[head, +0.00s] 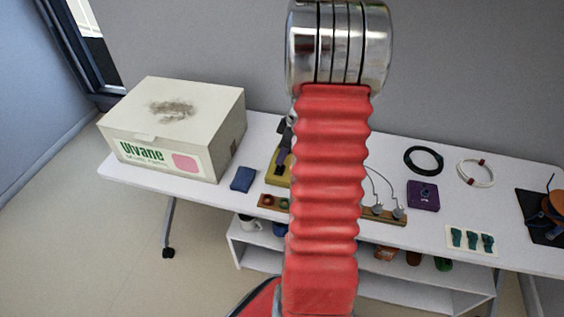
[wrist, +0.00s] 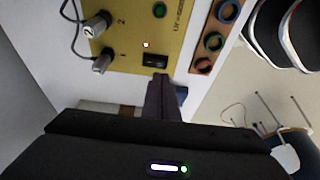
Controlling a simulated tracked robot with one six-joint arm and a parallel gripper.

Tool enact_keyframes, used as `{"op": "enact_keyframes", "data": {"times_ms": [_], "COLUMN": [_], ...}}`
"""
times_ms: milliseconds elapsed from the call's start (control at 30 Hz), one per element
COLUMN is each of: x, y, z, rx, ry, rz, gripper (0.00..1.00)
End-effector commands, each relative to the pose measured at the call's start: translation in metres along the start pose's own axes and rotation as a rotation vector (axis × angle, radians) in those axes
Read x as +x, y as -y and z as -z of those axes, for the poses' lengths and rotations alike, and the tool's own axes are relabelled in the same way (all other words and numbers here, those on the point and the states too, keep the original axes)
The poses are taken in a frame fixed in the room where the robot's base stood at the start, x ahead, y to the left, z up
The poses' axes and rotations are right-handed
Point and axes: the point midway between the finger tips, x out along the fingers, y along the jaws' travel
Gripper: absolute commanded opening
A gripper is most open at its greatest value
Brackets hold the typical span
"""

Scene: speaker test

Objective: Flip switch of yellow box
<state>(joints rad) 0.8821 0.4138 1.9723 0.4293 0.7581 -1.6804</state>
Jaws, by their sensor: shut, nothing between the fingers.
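The yellow box (wrist: 125,30) fills the top of the wrist view, with a black rocker switch (wrist: 155,60) near its lower edge. Two grey plugs with dark cables are in the box's left side. My gripper (wrist: 160,78) is shut and empty; its tips are at the switch's lower edge, and I cannot tell whether they touch. In the head view the yellow box (head: 275,178) is mostly hidden behind my red arm.
A large carton (head: 180,125) stands at the left of the white table (head: 200,190). A blue block (head: 242,178) lies between it and the yellow box. A wooden strip with coloured rings (wrist: 207,45) lies beside the box. Cable coils and a purple device (head: 423,195) are to the right.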

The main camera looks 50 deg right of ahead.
Motion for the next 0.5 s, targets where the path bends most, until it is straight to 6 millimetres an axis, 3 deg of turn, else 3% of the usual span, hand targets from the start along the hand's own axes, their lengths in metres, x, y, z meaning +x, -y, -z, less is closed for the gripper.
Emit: {"op": "enact_keyframes", "data": {"times_ms": [500], "x": [-0.086], "y": [0.008], "z": [0.002], "rx": [-0.002], "ry": [-0.001], "rz": [0.0], "gripper": [0.0]}}
